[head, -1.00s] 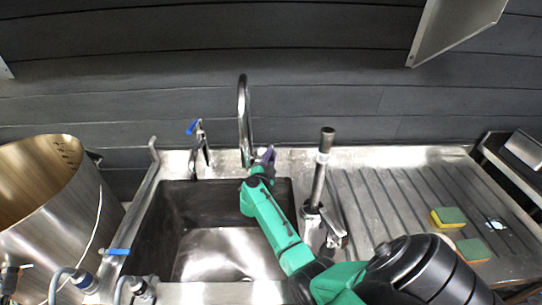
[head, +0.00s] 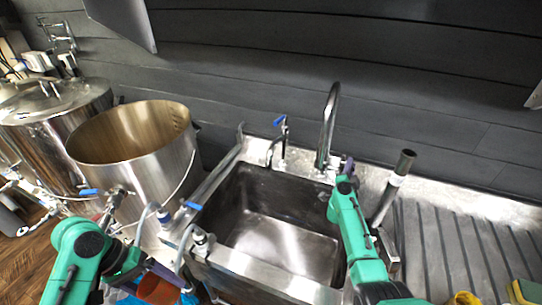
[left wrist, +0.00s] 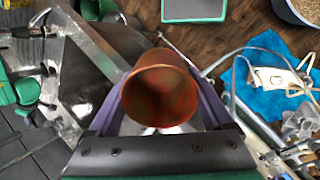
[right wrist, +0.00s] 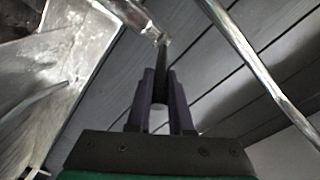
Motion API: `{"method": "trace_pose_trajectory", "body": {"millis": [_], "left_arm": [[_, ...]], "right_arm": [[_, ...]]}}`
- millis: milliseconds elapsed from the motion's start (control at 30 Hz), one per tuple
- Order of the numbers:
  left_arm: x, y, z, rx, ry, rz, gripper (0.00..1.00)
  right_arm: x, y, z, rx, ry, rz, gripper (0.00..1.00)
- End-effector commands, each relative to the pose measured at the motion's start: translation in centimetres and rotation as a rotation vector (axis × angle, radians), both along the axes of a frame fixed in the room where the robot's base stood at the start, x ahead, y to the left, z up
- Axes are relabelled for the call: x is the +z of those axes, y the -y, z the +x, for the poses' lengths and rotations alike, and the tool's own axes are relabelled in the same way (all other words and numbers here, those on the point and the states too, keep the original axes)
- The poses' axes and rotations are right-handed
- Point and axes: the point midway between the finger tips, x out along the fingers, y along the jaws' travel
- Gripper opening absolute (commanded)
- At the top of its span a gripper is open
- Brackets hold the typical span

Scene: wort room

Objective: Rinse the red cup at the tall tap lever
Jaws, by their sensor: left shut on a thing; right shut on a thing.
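The red cup (head: 158,290) is at the bottom of the head view, outside the sink's front left corner. My left gripper (head: 146,274) is shut on it; the left wrist view shows the cup (left wrist: 160,95) between the fingers, its open mouth facing that camera. The tall tap (head: 328,125) has a curved chrome spout behind the steel sink (head: 280,245). My right gripper (head: 346,165) is at the tap's base. In the right wrist view its fingers (right wrist: 160,90) are shut on a thin dark lever (right wrist: 160,57). No water stream is visible.
A large open steel pot (head: 130,140) and a lidded vessel (head: 55,100) stand left of the sink. Blue-handled valves and hoses (head: 190,225) line its left front edge. A smaller blue-levered tap (head: 280,140) and an upright pipe (head: 392,190) flank the tall tap. Sponges (head: 525,291) lie on the drainer.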

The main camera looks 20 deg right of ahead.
Motion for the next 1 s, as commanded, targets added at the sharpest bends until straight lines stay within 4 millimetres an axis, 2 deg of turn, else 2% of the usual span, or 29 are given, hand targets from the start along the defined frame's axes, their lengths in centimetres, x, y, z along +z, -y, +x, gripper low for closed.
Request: {"method": "trace_pose_trajectory", "body": {"millis": [133, 167, 200, 233, 533, 667, 1000], "left_arm": [[-0.1, 0.0, 0.0, 0.000, 0.000, 0.000, 0.29], [-0.1, 0.0, 0.0, 0.000, 0.000, 0.000, 0.29], [-0.1, 0.0, 0.0, 0.000, 0.000, 0.000, 0.29], [-0.1, 0.0, 0.0, 0.000, 0.000, 0.000, 0.29], [-0.1, 0.0, 0.0, 0.000, 0.000, 0.000, 0.29], [0.5, 0.0, 0.0, 0.000, 0.000, 0.000, 0.29], [2.5, 0.0, 0.0, 0.000, 0.000, 0.000, 0.29]], "right_arm": [[0.4, -0.2, 0.3, 0.007, 0.006, -0.004, 0.00], [0.4, -0.2, 0.3, 0.007, 0.006, -0.004, 0.26], [0.4, -0.2, 0.3, 0.007, 0.006, -0.004, 0.42], [0.3, -0.2, 0.3, 0.006, 0.006, -0.004, 0.49], [0.1, -0.3, 0.1, 0.005, 0.003, -0.001, 0.49], [0.2, -0.9, -0.6, 0.006, 0.001, 0.000, 0.49], [0.1, -5.6, -6.4, 0.005, 0.001, 0.003, 0.49]]}}
